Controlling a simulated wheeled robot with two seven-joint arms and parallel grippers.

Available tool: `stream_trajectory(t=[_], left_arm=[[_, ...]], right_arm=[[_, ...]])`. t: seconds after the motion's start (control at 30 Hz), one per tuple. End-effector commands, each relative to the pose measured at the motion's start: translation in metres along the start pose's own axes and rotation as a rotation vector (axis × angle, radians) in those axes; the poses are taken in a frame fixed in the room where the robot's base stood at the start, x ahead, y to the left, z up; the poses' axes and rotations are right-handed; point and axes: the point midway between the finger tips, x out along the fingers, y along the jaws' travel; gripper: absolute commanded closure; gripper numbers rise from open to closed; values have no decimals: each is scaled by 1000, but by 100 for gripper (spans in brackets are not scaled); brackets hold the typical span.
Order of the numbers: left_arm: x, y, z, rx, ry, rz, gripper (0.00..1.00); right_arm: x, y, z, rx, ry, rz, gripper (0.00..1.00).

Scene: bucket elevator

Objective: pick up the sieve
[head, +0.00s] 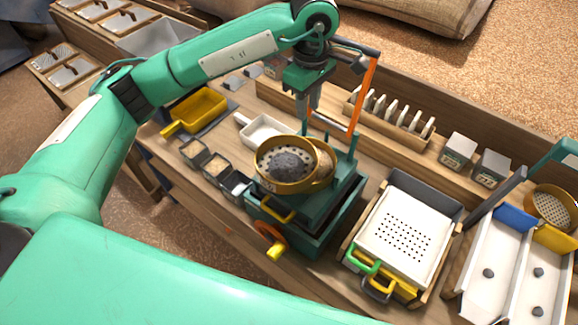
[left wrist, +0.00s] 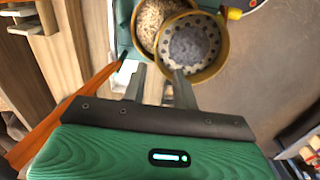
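A round yellow sieve (head: 284,165) with a perforated floor and a grey heap in it rests on a green machine (head: 318,213). A second round pan with beige grains (head: 325,165) sits partly behind it. The left wrist view shows the sieve (left wrist: 206,70) and the grain pan (left wrist: 148,20) beyond the fingers. My left gripper (head: 308,114) points down above the sieve's far side, empty. Its fingers stand apart in the left wrist view (left wrist: 159,70), the right one overlapping the sieve's rim; contact cannot be told. My right gripper is not in view.
An orange-sided frame (head: 364,95) rises close behind my left gripper. A white perforated tray (head: 405,235) lies to the right, with another round yellow sieve (head: 551,207) farther right. Small bins (head: 215,166) and a white scoop (head: 266,131) stand on the left.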

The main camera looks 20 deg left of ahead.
Motion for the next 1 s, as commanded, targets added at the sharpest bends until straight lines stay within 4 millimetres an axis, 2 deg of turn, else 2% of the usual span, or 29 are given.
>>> stream_trajectory(t=[0.1,0.33,0.57,0.77,1.0], left_arm=[[20,-2,0,-1,-1,-5,71],[60,-1,1,-2,-2,-3,71],[76,0,0,-1,-1,-1,71],[91,2,-3,-3,-1,-4,71],[120,4,-5,-3,-1,-2,71]], right_arm=[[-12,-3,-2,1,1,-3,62],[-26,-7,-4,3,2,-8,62],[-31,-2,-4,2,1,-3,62],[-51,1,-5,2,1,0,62],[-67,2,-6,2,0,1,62]])
